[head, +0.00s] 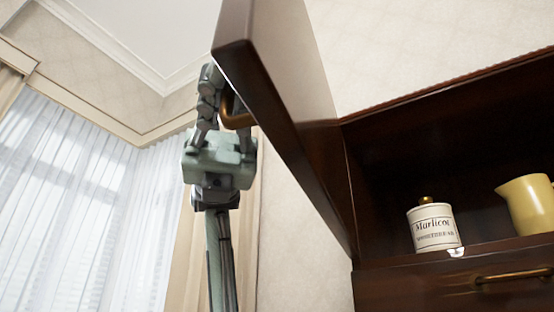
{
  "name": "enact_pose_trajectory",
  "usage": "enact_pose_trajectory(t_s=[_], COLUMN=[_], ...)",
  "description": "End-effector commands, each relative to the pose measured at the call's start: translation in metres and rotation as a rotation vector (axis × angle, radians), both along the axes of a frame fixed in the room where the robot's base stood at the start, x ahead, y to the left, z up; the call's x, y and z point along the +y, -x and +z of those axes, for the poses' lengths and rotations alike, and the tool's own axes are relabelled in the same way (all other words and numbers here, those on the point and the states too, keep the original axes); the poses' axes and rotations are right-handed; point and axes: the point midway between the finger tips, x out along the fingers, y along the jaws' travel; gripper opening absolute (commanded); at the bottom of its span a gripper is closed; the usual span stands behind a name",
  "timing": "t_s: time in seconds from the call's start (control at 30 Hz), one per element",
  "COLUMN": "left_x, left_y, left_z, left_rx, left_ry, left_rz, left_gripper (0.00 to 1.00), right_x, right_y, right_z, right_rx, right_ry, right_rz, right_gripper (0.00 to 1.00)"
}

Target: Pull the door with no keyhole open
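The dark wooden door (285,60) stands swung open on the left side of the dark cabinet. No keyhole shows on the part of its face that I see. Its curved brass handle (235,113) is on the side facing the window. My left gripper (222,100) is upright at the handle, with one finger to the left of it and the other to its right. The handle passes between the fingers. The door's edge partly hides the fingers, so I cannot tell how firmly they close on it. My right gripper is out of view.
The open cabinet holds a white lettered jar (434,227) and a yellow jug (528,204). Below is a drawer front with a brass handle (514,275). A window with sheer curtains (85,210) is at left. Open space lies left of the door.

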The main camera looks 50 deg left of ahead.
Motion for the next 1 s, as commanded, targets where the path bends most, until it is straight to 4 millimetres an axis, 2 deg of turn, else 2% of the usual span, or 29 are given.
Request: enact_pose_trajectory(t_s=[0.1,0.3,0.7,0.73,0.8,1.0], left_x=[0.015,0.028,0.031,0.031,0.031,0.030], left_y=[0.004,0.010,0.011,0.011,0.011,0.011], left_z=[0.004,0.003,0.003,0.003,0.003,0.002], left_rx=[0.006,0.006,0.005,0.005,0.004,0.002], left_ry=[0.010,0.011,0.012,0.012,0.010,0.007], left_rz=[-0.035,-0.071,-0.078,-0.078,-0.077,-0.078], left_gripper=[0.00,0.00,0.00,0.08,0.17,0.18], right_x=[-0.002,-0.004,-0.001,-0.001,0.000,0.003], right_y=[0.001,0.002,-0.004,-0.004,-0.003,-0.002], right_z=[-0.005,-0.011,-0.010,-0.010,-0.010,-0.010], right_rx=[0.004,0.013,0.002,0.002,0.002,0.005], right_ry=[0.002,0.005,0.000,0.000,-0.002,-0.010], right_rz=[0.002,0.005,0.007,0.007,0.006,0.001], right_gripper=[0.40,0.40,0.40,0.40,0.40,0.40])
